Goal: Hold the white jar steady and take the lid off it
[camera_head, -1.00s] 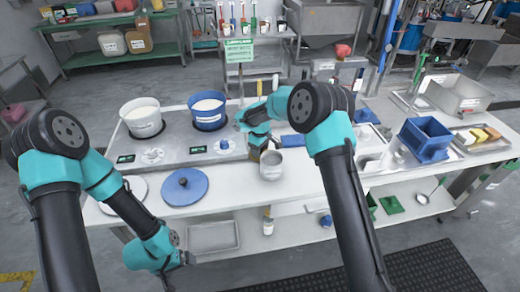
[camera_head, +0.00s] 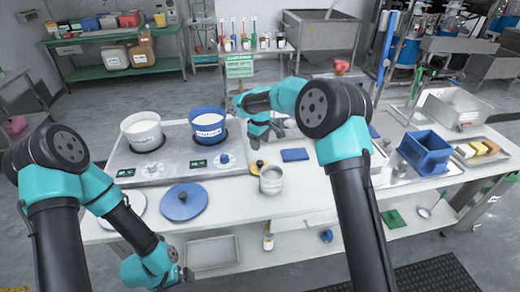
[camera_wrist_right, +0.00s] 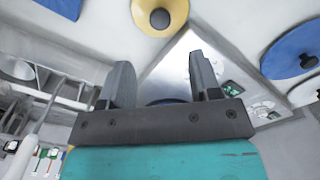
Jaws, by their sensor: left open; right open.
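The small white jar (camera_head: 271,184) stands upright on the table's front part, and its top looks uncovered. A yellow lid with a dark knob (camera_head: 257,167) lies on the table just behind and left of the jar. It also shows at the top of the right wrist view (camera_wrist_right: 158,14), beyond the fingers. My right gripper (camera_head: 266,136) is open and empty, above and behind the jar and lid, touching neither. Its two fingers (camera_wrist_right: 158,85) are spread apart in the wrist view. My left gripper (camera_head: 183,276) is low in front of the table, away from the jar; its fingers are small here.
A large blue lid (camera_head: 184,201) and a white disc (camera_head: 124,207) lie left of the jar. A white pot (camera_head: 141,131) and a blue pot (camera_head: 208,126) stand behind on the metal unit. A blue pad (camera_head: 294,155) lies behind right. A blue bin (camera_head: 425,150) stands farther right.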

